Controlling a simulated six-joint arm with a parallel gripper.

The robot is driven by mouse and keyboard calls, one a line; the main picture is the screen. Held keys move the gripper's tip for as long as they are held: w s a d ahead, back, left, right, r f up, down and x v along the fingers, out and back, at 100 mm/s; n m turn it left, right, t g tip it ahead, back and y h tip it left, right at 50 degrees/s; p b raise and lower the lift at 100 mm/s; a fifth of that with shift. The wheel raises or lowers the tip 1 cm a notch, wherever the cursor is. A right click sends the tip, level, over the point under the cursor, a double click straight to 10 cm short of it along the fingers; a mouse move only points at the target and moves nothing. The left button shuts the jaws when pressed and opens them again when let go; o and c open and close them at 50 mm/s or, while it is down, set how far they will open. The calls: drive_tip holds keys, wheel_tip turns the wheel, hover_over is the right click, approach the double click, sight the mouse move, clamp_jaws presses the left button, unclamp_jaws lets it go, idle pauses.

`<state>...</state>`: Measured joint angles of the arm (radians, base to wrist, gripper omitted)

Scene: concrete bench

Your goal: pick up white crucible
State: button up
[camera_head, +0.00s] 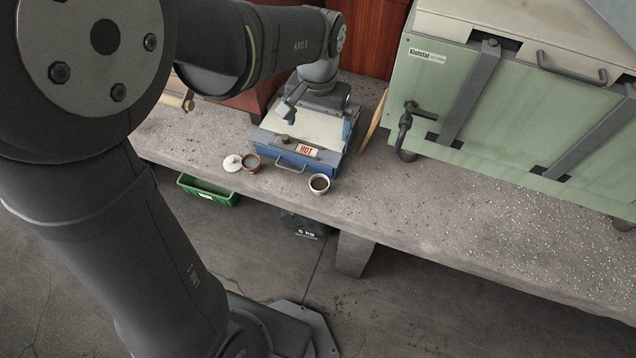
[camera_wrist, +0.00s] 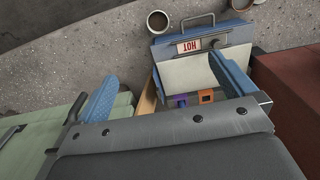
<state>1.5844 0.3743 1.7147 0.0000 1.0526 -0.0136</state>
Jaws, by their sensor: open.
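The white crucible (camera_head: 319,184) stands upright on the concrete bench, near its front edge and in front of the blue box's right corner. Its inside looks dark. It also shows at the top of the wrist view (camera_wrist: 158,21). My gripper (camera_wrist: 162,68) is open, with its two blue fingers wide apart and nothing held between them. In the head view my gripper (camera_head: 287,110) is over the blue box, behind and above the crucible, and not touching it.
A blue box (camera_head: 265,148) with a HOT label and front handle is beneath my gripper. A brown crucible (camera_head: 251,163) and white lid (camera_head: 232,163) stand left. The green kiln (camera_head: 480,100) is right. A green bin (camera_head: 208,190) is below the bench.

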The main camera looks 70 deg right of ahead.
drive_tip(key=c, duration=0.9)
drive_tip(key=w+a+f+t+h, duration=0.2)
drive_tip(key=w+f+t+h, duration=0.15)
drive_tip(key=w+f, duration=0.35)
drive_tip(key=m+g+h, duration=0.2)
drive_tip(key=g+h, duration=0.1)
drive_tip(key=g, duration=0.2)
approach(320, 185)
drive_tip(key=shift+x, duration=5.1)
